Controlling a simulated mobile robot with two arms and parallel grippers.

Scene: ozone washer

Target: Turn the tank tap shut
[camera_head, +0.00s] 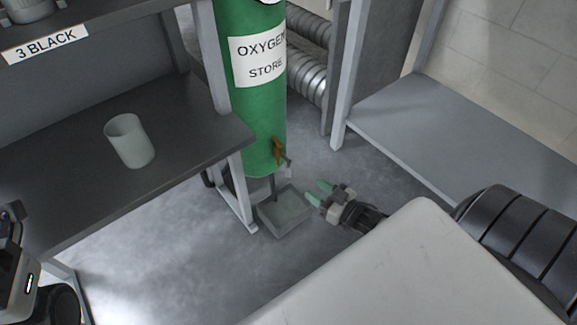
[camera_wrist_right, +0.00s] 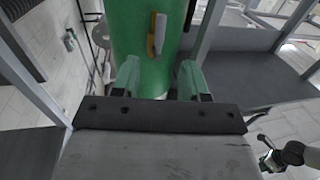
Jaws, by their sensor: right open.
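The green tank (camera_head: 262,115) labelled "OXYGEN STORE" stands between the shelf units. Its tap, with an orange-brown lever (camera_head: 278,150), is low on the tank's right side. In the right wrist view the lever (camera_wrist_right: 155,38) hangs roughly upright on the tank front, beside a pale grey part. My right gripper (camera_head: 319,193) is open and empty, lower and to the right of the tap and apart from it. In the wrist view its green fingertips (camera_wrist_right: 159,78) are spread, with the lever above the gap between them. My left gripper is not visible; only part of my left arm shows.
A grey tray (camera_head: 268,222) sits below the tap, close to my right gripper. A pale cup (camera_head: 130,142) stands on the dark left shelf (camera_head: 65,200). A shelf post (camera_head: 232,195) stands left of the tank. A grey shelf (camera_head: 430,140) is at right.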

